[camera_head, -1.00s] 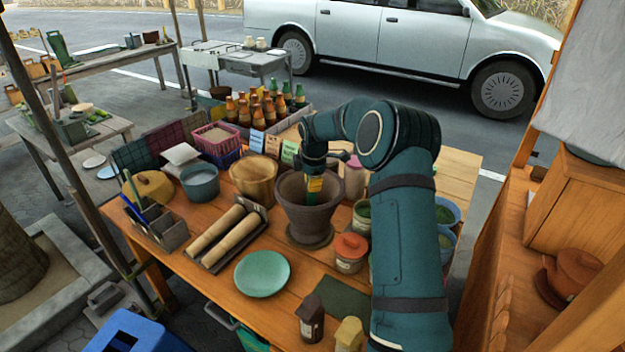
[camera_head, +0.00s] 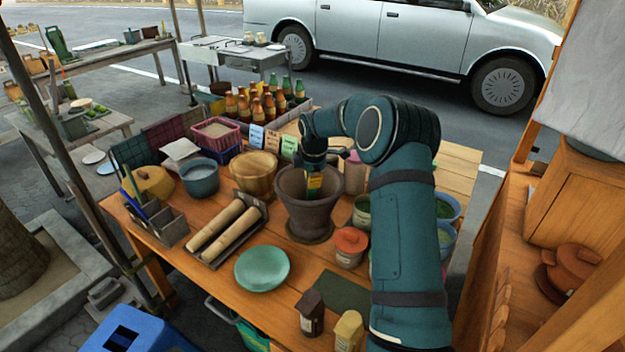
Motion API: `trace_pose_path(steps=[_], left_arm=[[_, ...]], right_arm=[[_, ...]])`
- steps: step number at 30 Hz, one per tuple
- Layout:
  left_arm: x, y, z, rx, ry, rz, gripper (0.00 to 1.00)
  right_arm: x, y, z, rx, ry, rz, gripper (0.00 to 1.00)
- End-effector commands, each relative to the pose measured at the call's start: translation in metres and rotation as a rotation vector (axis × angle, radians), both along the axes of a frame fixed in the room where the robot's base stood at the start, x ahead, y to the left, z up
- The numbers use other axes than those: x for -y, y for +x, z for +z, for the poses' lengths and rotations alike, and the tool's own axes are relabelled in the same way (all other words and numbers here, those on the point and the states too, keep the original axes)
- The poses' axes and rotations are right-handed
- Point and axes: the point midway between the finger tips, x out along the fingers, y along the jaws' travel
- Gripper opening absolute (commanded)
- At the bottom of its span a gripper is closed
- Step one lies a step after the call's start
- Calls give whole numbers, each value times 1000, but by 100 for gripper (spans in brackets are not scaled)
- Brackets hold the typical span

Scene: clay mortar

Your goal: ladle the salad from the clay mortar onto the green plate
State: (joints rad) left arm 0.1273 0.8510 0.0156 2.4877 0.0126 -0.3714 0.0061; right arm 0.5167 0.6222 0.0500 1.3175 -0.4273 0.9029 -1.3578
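The clay mortar (camera_head: 309,213) is a dark brown, wide-mouthed pot standing upright on the wooden table. The green plate (camera_head: 262,268) lies flat and looks empty, in front and to the left of the mortar. My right arm reaches over from the right, and my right gripper (camera_head: 314,170) points down at the mortar's mouth. A small yellow and green thing shows just below the gripper, inside the mortar's rim; I cannot tell whether it is the ladle. The fingertips and the salad are hidden. My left gripper is not in view.
Two wooden rolling pins (camera_head: 224,228) lie in a tray left of the mortar. A red-lidded jar (camera_head: 351,247) stands close on its right. A wooden bucket (camera_head: 255,172), a grey bucket (camera_head: 200,179) and several bottles stand behind. Dark and yellow shakers (camera_head: 311,313) stand at the front edge.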

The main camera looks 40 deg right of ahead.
Motion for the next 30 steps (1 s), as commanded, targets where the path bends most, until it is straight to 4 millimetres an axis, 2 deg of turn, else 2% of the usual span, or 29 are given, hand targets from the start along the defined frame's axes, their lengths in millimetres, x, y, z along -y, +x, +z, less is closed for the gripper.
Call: trace_pose_path(steps=[10, 30], left_arm=[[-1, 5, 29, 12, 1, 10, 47], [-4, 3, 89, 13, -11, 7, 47]], right_arm=[[0, 0, 37, 1, 0, 0, 0], [0, 0, 109, 1, 0, 0, 0]])
